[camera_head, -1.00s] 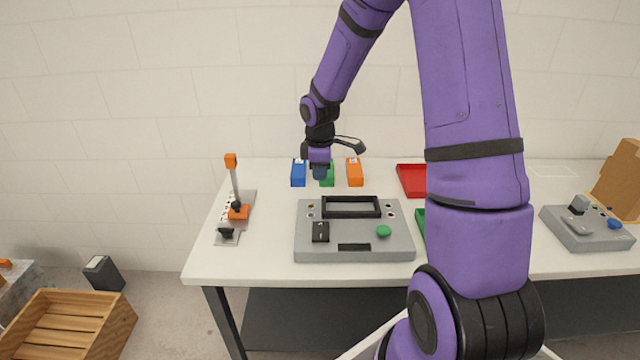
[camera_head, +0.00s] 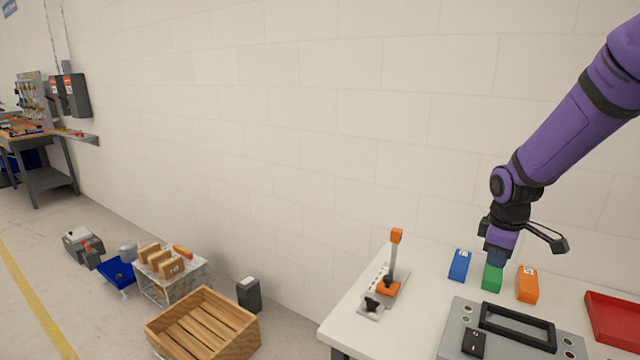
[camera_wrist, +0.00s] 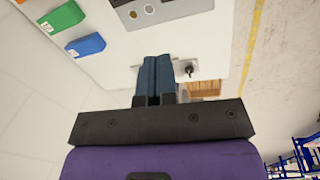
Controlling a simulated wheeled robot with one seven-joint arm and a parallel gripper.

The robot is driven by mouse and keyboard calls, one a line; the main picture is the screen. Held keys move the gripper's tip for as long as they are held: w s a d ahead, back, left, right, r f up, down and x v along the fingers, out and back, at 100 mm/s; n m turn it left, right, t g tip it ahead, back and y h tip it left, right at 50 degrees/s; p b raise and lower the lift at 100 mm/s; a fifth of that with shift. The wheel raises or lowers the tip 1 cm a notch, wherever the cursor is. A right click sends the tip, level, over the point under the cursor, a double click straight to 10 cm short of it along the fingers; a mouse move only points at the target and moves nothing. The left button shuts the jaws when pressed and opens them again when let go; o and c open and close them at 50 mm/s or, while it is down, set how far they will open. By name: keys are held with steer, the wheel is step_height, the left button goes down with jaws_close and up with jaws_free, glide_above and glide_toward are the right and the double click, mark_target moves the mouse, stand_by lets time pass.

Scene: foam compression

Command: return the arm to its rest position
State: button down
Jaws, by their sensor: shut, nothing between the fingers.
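My purple arm reaches in from the right of the head view. My gripper (camera_head: 497,257) hangs over the back of the white table, in line with the green block (camera_head: 492,279) in this view. Its height above the block is hard to judge. In the wrist view my gripper's two dark blue fingers (camera_wrist: 155,80) lie together with nothing between them. The green block (camera_wrist: 62,17) and the blue block (camera_wrist: 86,46) stand off to the upper left there, apart from the fingers.
On the table (camera_head: 425,262) are the blue block (camera_head: 459,265), an orange block (camera_head: 527,285), a grey panel (camera_head: 455,335), an orange-tipped lever (camera_head: 393,258) and a red tray (camera_head: 615,320). A wooden crate (camera_head: 205,325) and a dark box (camera_head: 249,294) stand on the floor left.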

steer(key=s+a+r+m+t, duration=0.1)
steer(key=s+a+r+m, duration=0.2)
steer(key=s+r, duration=0.3)
steer(key=s+a+r+m+t, duration=0.1)
steer(key=s+a+r+m, duration=0.2)
steer(key=s+r, duration=0.3)
steer(key=s+a+r+m+t+y, duration=0.1)
steer(key=s+r, duration=0.6)
steer(key=s, duration=0.7)
steer(key=a+m+t, duration=0.1)
steer(key=a+m, duration=0.1)
steer(key=shift+m, duration=0.3)
